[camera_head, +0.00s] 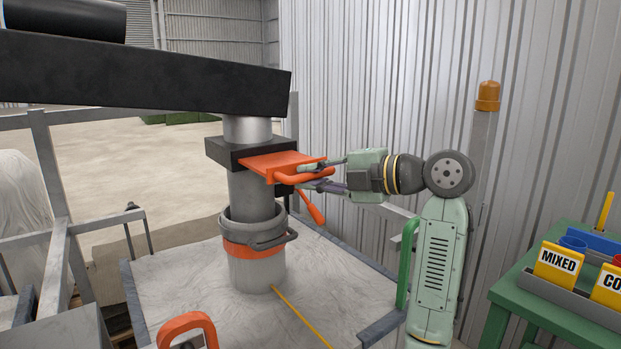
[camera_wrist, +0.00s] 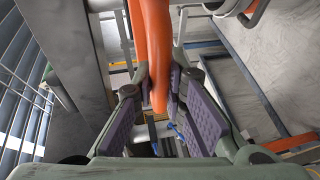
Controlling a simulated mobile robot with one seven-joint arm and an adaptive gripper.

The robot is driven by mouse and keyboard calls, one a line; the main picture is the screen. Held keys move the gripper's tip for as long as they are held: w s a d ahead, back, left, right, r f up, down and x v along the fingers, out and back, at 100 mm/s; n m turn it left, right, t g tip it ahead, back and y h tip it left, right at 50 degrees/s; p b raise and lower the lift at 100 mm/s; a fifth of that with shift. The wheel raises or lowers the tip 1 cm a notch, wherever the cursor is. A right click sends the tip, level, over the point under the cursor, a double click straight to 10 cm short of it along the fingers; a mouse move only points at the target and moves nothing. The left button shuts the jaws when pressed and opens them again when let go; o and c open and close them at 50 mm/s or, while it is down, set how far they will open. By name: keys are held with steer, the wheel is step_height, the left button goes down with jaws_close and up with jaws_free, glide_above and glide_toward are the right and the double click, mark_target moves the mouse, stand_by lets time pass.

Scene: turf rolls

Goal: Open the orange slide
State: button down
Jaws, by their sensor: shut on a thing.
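The orange slide (camera_head: 283,162) is a flat plate with a looped bar handle, set in a black block (camera_head: 224,151) on the grey vertical pipe (camera_head: 250,190). Part of the plate sticks out of the block toward the right; how much is still inside is hidden. My gripper (camera_head: 309,177) reaches in from the right and is shut on the slide's handle. In the wrist view the orange handle bar (camera_wrist: 157,60) runs between the two purple-padded fingers of my gripper (camera_wrist: 159,88).
A separate orange lever (camera_head: 312,207) hangs just below my gripper. A grey collar with an orange band (camera_head: 238,249) surrounds the pipe's lower part. A green table (camera_head: 520,290) with labelled bins stands at right. Corrugated wall (camera_head: 390,80) lies behind my arm.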

steer(key=c, duration=1.6)
jaws_free()
steer(key=shift+a, duration=0.1)
steer(key=v, duration=1.2)
